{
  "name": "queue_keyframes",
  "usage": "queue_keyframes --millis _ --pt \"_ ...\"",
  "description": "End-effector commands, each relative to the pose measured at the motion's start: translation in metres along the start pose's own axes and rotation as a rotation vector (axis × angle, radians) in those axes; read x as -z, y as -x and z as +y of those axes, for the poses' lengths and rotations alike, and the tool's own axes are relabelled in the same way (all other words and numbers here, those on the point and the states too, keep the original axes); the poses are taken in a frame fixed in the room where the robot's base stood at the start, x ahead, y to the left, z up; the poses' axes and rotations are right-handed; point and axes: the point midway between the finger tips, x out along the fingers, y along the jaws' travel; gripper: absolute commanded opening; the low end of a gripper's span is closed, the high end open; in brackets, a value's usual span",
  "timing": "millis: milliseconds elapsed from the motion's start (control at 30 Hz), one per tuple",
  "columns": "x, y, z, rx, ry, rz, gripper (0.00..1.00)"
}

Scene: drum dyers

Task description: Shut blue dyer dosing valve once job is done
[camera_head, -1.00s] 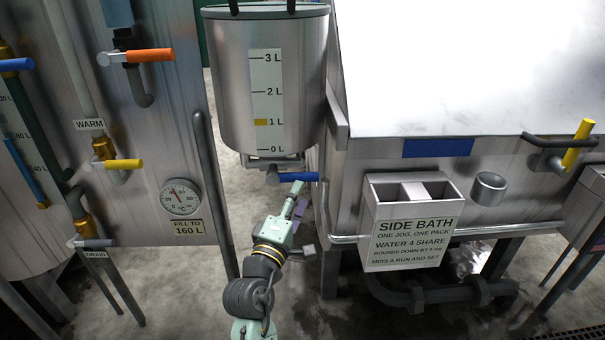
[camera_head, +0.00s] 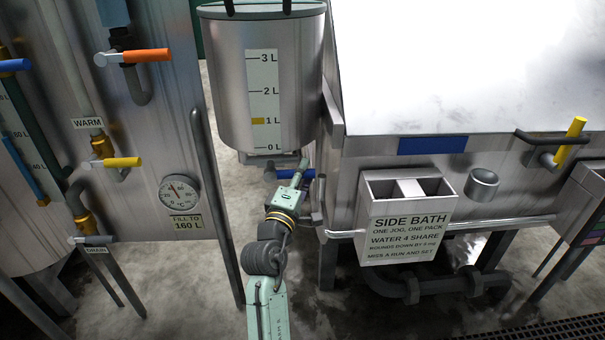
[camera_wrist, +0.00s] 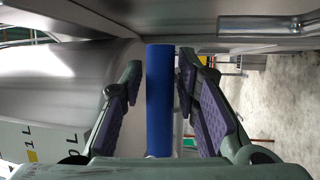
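The blue dosing valve handle (camera_head: 283,174) sits under the small steel dosing tank (camera_head: 232,90) and lies sideways in the head view, pointing right. My gripper (camera_head: 302,165) is at the handle and hides part of it. In the wrist view the blue handle (camera_wrist: 159,110) runs between the two purple-padded fingers of my gripper (camera_wrist: 160,70). The fingers are apart, with a visible gap on each side of the handle. A yellow mark (camera_head: 258,121) sits at 1 L on the tank's scale; I cannot tell the liquid level.
An orange handle (camera_head: 146,55) and a yellow handle (camera_head: 122,162) are on the left machine, beside a dial gauge (camera_head: 179,193). The side bath box (camera_head: 405,238) and a steel pipe (camera_head: 475,225) are at the right. A grey vertical pipe (camera_head: 215,200) stands left of my arm.

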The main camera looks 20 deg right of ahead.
Motion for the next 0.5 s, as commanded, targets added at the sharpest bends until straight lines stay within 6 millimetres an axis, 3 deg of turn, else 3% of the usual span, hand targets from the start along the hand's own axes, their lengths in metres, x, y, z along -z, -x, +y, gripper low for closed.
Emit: queue_keyframes --millis 400,500 --pt "0.0001 0.0002 0.0000 0.000 0.000 0.000 0.00" --pt "0.0001 0.0002 0.0000 0.000 0.000 0.000 0.00"
